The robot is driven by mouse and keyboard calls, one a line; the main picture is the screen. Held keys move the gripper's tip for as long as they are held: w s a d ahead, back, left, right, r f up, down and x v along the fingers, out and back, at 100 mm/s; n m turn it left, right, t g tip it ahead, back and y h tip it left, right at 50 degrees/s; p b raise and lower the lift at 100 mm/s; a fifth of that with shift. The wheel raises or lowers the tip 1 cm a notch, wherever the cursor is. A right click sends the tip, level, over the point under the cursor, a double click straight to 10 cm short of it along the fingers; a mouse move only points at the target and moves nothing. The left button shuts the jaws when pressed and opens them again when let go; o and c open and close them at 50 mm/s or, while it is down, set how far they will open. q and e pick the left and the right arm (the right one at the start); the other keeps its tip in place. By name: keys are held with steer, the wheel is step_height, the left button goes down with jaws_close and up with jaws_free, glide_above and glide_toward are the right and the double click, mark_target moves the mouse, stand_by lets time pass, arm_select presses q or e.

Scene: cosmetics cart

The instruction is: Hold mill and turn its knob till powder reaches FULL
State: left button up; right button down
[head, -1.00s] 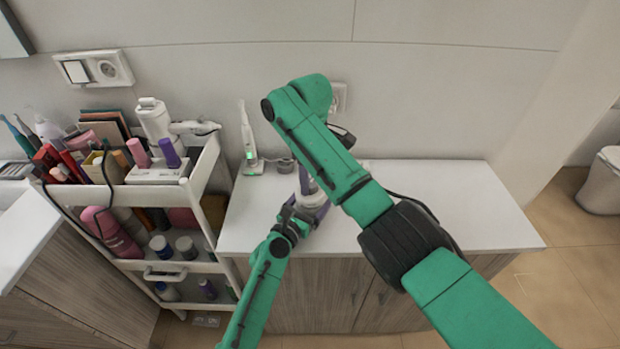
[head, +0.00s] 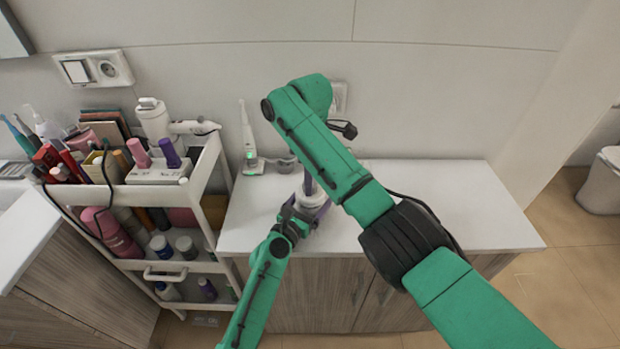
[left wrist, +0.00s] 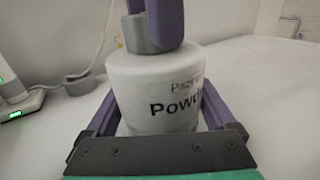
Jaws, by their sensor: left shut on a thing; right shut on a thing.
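The mill (head: 312,200) is a white canister upright on the white counter, mostly hidden behind my arms in the head view. In the left wrist view the mill's body (left wrist: 150,80) shows part of a "Powd..." label. My left gripper (head: 306,210) is shut around the body, with a purple finger on either side. The grey knob (left wrist: 136,34) sits on top of the mill. My right gripper (left wrist: 154,22) is shut on the knob from above; in the head view it is mostly behind my right forearm. No powder level or FULL mark is visible.
An electric toothbrush (head: 248,140) stands on its base on the counter, left of the mill. A white cart (head: 205,170) full of cosmetics stands at the left. The counter's right part (head: 460,205) is clear. A wall socket (head: 338,97) is behind my right arm.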

steer(key=shift+r, duration=0.15)
steer(key=shift+c, duration=1.9)
jaws_free()
step_height(320, 180, up, 12)
